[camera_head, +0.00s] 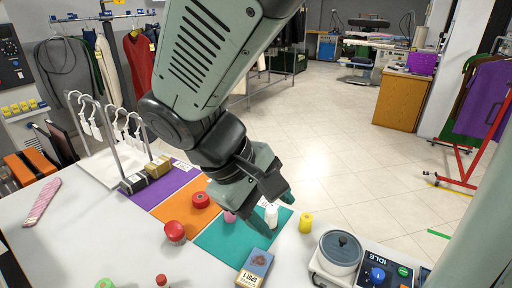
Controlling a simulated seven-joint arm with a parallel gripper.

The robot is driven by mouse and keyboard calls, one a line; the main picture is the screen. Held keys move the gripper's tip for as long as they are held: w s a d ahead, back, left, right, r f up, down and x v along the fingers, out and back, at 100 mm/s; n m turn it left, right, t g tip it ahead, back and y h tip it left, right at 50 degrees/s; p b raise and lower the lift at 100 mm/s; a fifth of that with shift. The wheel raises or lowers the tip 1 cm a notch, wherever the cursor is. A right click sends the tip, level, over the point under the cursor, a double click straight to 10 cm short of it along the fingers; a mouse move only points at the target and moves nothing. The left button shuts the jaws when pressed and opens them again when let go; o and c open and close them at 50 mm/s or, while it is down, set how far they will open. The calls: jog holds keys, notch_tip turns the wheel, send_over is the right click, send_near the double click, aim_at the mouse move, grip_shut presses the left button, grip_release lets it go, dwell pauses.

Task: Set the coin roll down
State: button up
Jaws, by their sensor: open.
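My gripper (273,209) is open above the teal mat (220,240), its fingers pointing down and to the right. A small white cylinder (271,215) shows between or just behind the fingertips; I cannot tell whether they touch it. A small pink piece (229,216) lies partly hidden under the gripper's left side. I cannot make out for sure which item is the coin roll. A yellow spool-like piece (305,222) stands on the white counter just right of the teal mat.
A grey round device (341,252) and control panel fill the front right. White racks (112,135) stand at left.

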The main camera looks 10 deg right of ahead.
jog(key=s+d+r+m+t+y, duration=0.1)
jog(key=s+r+m+t+y, duration=0.3)
jog(key=r, duration=0.5)
jog(key=m+t+y, duration=0.1)
jog(key=m+y, duration=0.1)
jog(key=shift+s+r+m, duration=0.25)
jog(key=shift+s+m, duration=0.05)
jog(key=shift+m, duration=0.1)
jog(key=shift+d, duration=0.1)
dwell(1.5)
